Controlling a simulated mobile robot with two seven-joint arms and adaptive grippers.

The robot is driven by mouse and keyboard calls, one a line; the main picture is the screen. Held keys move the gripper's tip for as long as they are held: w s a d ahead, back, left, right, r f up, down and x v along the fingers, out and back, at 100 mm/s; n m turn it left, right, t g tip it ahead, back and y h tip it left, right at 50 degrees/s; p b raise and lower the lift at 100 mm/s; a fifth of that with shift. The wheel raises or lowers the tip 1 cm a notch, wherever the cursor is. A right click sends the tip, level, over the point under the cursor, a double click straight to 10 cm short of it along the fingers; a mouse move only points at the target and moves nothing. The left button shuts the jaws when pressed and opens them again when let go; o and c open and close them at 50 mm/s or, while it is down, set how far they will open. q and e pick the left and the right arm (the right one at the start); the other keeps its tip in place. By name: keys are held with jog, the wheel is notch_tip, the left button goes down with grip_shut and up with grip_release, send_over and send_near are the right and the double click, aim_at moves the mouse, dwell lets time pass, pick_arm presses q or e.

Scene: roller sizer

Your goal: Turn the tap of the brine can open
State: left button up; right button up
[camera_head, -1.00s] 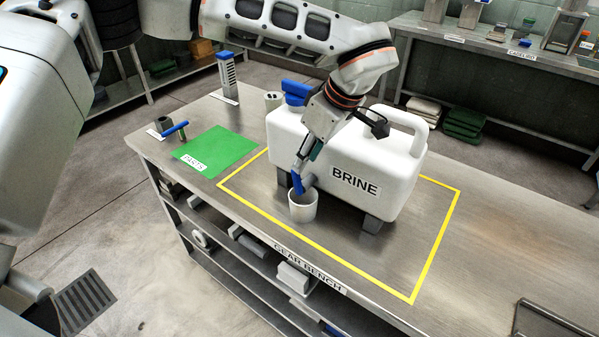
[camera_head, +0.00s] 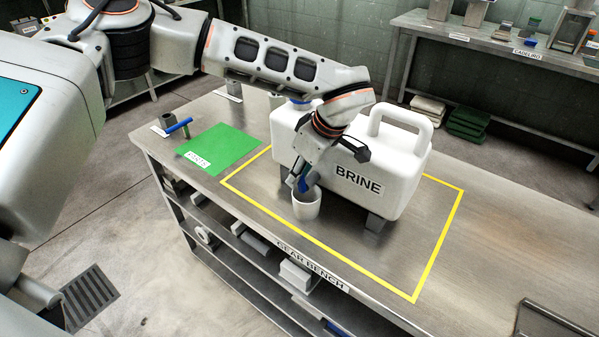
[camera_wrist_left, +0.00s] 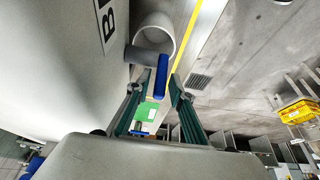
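The white brine can (camera_head: 400,165) stands on raised feet on the bench, its label facing front. Its grey tap (camera_wrist_left: 146,57) has a blue lever (camera_wrist_left: 161,76), also partly visible in the head view (camera_head: 305,184). A white cup (camera_head: 307,207) stands below the tap; the wrist view shows its round mouth (camera_wrist_left: 157,32). My left gripper (camera_wrist_left: 157,84) is open, with one finger on each side of the lever's end. The left-hand finger looks very near the lever; I cannot tell whether it touches. My left wrist hides part of the can. My right gripper is not in view.
A yellow outline (camera_head: 437,248) surrounds the can on the gear bench (camera_head: 500,235). A green mat (camera_head: 225,146) and a blue-handled fitting (camera_head: 178,125) lie to the left. The bench's right part is mostly clear, with a dark tray (camera_head: 550,320) at the front corner.

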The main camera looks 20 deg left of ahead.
pick_arm(q)
grip_shut()
